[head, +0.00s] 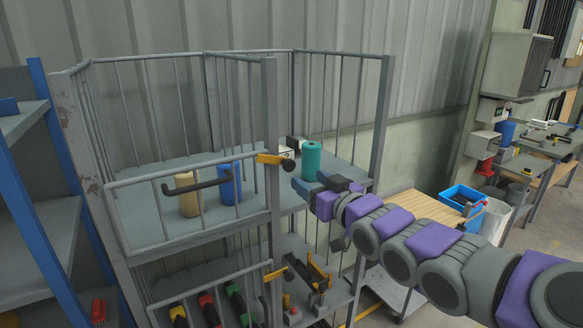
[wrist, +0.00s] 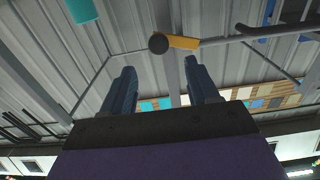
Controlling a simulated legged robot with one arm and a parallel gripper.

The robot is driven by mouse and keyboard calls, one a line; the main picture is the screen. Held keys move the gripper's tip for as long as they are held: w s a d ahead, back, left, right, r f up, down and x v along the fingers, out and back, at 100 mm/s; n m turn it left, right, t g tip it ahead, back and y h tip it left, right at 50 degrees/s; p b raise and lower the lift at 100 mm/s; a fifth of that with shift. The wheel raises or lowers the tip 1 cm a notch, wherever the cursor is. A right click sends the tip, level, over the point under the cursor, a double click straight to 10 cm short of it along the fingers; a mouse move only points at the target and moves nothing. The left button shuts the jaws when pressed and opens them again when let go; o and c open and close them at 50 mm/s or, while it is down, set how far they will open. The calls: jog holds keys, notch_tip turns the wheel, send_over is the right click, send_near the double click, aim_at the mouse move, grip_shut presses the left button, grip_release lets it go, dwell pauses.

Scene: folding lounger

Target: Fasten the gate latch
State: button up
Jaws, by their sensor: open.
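The upper gate (head: 140,184) of the grey cage rack spans its front, with a dark bar handle (head: 196,187). Its right end appears to be at the front post (head: 271,110); I cannot tell any small gap. The yellow latch (head: 268,158) lies across that post, with a dark round knob (head: 288,165) at its right end. My gripper (head: 310,183) is open and empty, just right of and slightly below the knob. In the wrist view, the knob (wrist: 158,43) and yellow latch (wrist: 184,42) show beyond my open fingers (wrist: 160,82), with no visible contact.
A teal cylinder (head: 312,158), a blue one (head: 230,185) and a tan one (head: 188,196) stand on the upper shelf. A lower gate has a similar yellow latch (head: 275,274). A wooden-topped table (head: 415,205) and a blue bin (head: 461,198) stand to the right.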

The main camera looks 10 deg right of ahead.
aim_at(291, 166)
jog(key=x, duration=0.8)
jog(key=shift+w+d+f, duration=0.1)
jog(key=shift+d, duration=0.15)
jog(key=shift+w+a, duration=0.3)
jog(key=shift+w, duration=0.1)
jog(key=shift+c, duration=0.3)
grip_shut()
